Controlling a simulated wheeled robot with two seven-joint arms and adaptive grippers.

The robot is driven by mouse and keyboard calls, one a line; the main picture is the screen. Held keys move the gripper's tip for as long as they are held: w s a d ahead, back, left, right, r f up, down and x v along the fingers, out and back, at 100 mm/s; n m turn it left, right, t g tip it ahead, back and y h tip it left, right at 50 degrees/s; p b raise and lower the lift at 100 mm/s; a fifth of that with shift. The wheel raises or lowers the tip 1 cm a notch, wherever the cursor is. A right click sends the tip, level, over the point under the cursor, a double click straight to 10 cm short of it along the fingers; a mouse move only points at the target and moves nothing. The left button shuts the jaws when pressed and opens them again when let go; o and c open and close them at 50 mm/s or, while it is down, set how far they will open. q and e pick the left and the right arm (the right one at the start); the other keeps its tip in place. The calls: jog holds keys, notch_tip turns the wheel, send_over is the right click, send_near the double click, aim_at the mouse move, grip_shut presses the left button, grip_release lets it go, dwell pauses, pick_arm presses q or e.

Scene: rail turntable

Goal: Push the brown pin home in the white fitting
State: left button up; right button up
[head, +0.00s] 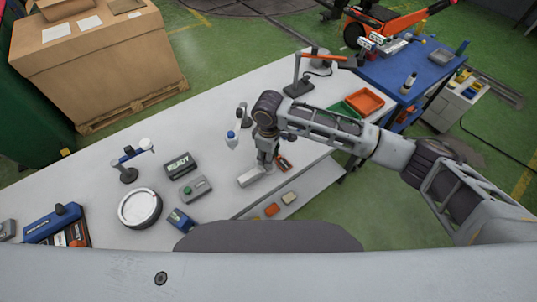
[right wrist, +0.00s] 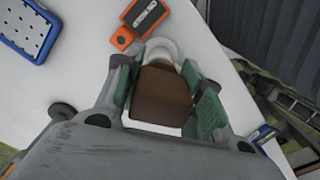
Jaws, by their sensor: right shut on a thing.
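My right gripper (head: 267,164) points down over the white table, at the white fitting (head: 254,176). In the right wrist view its green-padded fingers (right wrist: 163,104) are shut on the brown pin (right wrist: 161,92), one finger on each side. The white fitting (right wrist: 163,48) shows as a rounded white rim just beyond the pin's far end. The pin hides most of the fitting there, so I cannot tell how deep the pin sits. In the head view the gripper hides the pin. My left gripper is in neither view.
A green-button box (head: 195,189), a READY sign (head: 180,165) and a white round dish (head: 140,208) stand left. A blue-capped bottle (head: 231,139) is behind. Bare table lies between the dish and lamp (head: 128,172).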

jog(key=shift+f, duration=0.85)
jog(key=o, duration=1.2)
jog(key=shift+r, duration=5.95)
